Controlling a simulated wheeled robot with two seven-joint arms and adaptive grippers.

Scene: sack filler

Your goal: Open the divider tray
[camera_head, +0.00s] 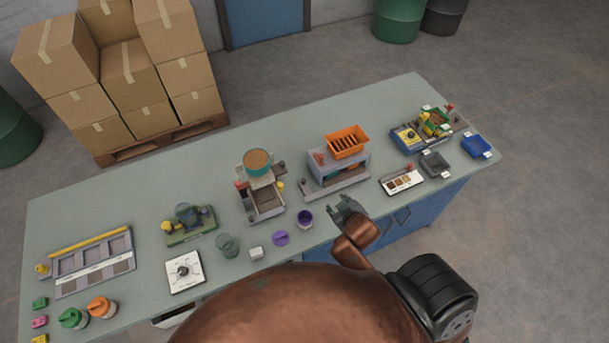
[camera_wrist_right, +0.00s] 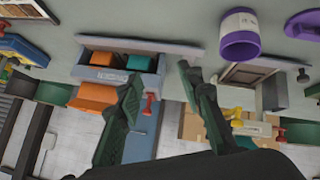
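A long grey tray (camera_head: 107,262) with compartments and a yellow bar along its back lies at the far left of the table. A grey unit (camera_head: 350,178) with a slotted orange bin (camera_head: 346,142) on top stands right of the middle. I cannot tell for sure which is the divider tray. My right gripper (camera_head: 342,205) is open near the table's front edge, in front of the grey unit. In the right wrist view its two dark fingers (camera_wrist_right: 165,85) are apart with nothing between them. A grey-blue labelled box (camera_wrist_right: 110,73) shows beyond them there. My left gripper is not in view.
A purple cup (camera_head: 305,220) and purple lid (camera_head: 281,238) lie just left of my right gripper. A unit with a teal bowl (camera_head: 257,163) stands behind them. A sample card (camera_head: 401,181) and grey dish (camera_head: 434,164) are to the right. The back left tabletop is clear.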

